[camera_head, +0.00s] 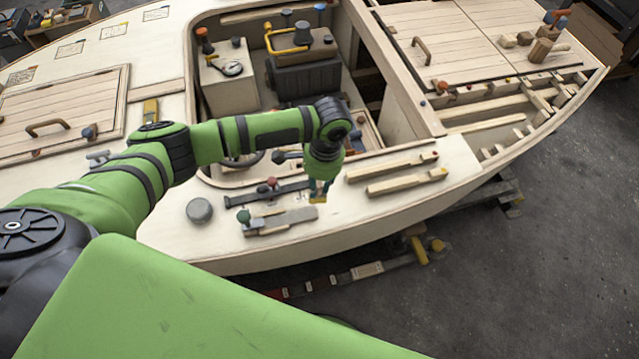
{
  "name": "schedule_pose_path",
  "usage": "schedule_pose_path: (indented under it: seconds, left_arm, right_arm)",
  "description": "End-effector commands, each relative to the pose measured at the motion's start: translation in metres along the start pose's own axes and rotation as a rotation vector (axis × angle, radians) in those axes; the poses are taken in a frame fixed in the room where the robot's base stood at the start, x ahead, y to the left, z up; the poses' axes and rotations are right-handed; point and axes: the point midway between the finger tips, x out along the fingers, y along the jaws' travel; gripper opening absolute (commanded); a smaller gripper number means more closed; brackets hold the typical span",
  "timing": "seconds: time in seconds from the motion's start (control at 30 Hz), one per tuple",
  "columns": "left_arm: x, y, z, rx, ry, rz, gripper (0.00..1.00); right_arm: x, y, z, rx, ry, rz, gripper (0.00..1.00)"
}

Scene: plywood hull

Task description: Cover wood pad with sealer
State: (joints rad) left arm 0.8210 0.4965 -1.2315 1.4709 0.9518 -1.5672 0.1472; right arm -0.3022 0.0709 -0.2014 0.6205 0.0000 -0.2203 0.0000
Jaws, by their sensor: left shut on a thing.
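My left arm reaches in from the left over the plywood hull (160,215). My left gripper (320,187) points down over the side deck and is shut on a small tan-yellow thing (318,199), mostly hidden by the fingers. It is close above or touching the deck beside a grey flat tool (290,217); I cannot tell which. Thin outlined rectangles lie on the far left deck, one of them a pale patch (70,49); I cannot tell if one is the wood pad. No sealer container can be made out for certain. My right gripper is out of view.
A round grey lid (199,210) sits on the near deck. Two wooden bars (405,182) lie right of the gripper. Behind is the open cockpit with a dark box (305,78) and a pale box with a gauge (230,85). The deck at lower left is mostly clear.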

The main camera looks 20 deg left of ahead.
Motion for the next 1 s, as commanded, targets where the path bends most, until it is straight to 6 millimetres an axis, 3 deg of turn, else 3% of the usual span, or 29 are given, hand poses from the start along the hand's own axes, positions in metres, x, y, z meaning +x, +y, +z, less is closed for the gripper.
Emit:
schedule_pose_path:
  seconds: [0.2, 0.77, 0.87, 1.0]
  left_arm:
    - [-0.02, -0.006, 0.003, -0.004, -0.001, 0.0, 0.0]
    - [-0.021, -0.007, 0.002, -0.004, -0.001, 0.0, 0.0]
    - [-0.022, -0.008, 0.001, -0.02, 0.002, 0.001, 0.0]
    - [-0.035, -0.013, 0.0, -0.149, 0.007, 0.011, 0.0]
  right_arm:
    - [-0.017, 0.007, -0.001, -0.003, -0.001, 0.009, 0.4]
    - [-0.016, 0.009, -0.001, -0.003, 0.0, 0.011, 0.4]
    - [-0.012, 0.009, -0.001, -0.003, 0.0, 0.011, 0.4]
    - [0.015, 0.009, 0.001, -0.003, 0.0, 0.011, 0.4]
